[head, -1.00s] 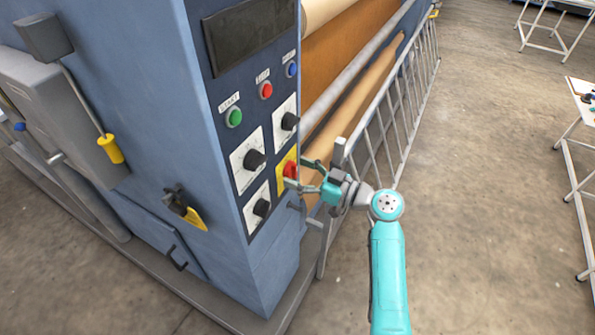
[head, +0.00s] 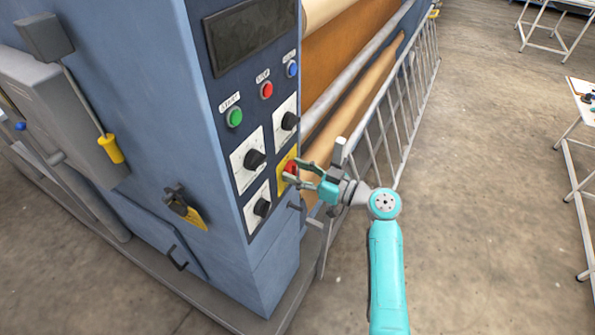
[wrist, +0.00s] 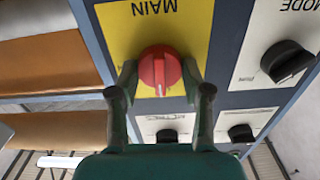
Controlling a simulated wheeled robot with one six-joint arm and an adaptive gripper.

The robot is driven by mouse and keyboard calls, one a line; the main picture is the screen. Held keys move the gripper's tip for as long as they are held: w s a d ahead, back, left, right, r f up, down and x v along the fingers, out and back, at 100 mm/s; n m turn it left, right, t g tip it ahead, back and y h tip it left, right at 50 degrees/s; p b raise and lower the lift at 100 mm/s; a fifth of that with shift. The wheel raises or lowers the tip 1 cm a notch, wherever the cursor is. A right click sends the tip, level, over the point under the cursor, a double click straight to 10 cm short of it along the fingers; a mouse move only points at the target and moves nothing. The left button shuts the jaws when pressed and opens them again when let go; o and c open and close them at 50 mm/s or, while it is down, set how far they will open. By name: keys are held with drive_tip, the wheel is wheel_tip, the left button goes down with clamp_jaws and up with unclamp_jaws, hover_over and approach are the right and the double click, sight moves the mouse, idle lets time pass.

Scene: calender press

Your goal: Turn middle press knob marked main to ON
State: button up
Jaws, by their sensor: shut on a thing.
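The main knob is red on a yellow plate marked MAIN. In the wrist view the red knob (wrist: 159,69) sits between the two fingers of my gripper (wrist: 160,82), with its pale ridge line running up and down in the picture. The yellow plate (wrist: 196,22) shows around it, with its label upside down. In the head view the red knob (head: 291,168) is on the press panel, partly hidden by my gripper (head: 293,172). My gripper is shut on the knob, with a finger on each side. Any ON or OFF marks are too small or hidden.
Black knobs on white plates surround it, including the MODE knob (wrist: 286,61) in the wrist view. Green (head: 234,117), red (head: 266,90) and blue (head: 292,69) buttons sit above. A metal guard rail (head: 400,110) stands close behind my gripper. Open floor lies to the right.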

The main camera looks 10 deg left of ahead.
drive_tip(key=shift+w+f+m, duration=0.1)
drive_tip(key=shift+m, duration=8.5)
drive_tip(key=o, duration=1.2)
drive_tip(key=shift+c, duration=0.2)
drive_tip(key=shift+d, duration=0.1)
drive_tip(key=v, duration=1.2)
